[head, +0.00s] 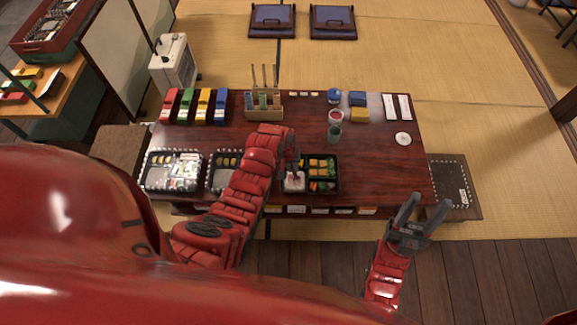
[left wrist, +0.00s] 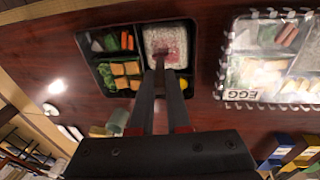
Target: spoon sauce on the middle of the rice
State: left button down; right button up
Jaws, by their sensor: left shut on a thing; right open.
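An open black bento (left wrist: 90,65) holds white rice (left wrist: 177,38) beside vegetables and yellow-orange pieces. In the head view the rice (head: 294,184) is at the bento's left side. A reddish patch (left wrist: 169,53) shows around the middle of the rice. My left gripper (head: 291,163) is shut on a thin dark spoon (left wrist: 159,62), pointing down over the rice. The spoon's bowl is too small to make out, and I cannot tell whether it touches the rice. A small bowl with red contents (head: 336,116) stands further back. My right gripper (head: 426,207) is open and empty, in front of the table's right end.
A lidded bento (head: 172,172) stands at the table's left. Another bento (head: 219,172) is partly behind my left arm. A green cup (head: 334,133), a wooden holder with sticks (head: 264,107) and several coloured packs (head: 202,105) stand further back. The table's right front is clear.

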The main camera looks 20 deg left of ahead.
pick_arm(q)
jog(key=shift+w+d, duration=0.1)
jog(key=shift+d, duration=0.05)
jog(key=shift+w+d, duration=0.2)
jog(key=shift+d, duration=0.25)
jog(key=shift+w+d, duration=0.2)
jog(key=shift+d, duration=0.25)
jog(key=shift+r, duration=0.1)
notch_tip(320, 180, up, 7)
jog(key=p, duration=0.5)
dwell(0.4)
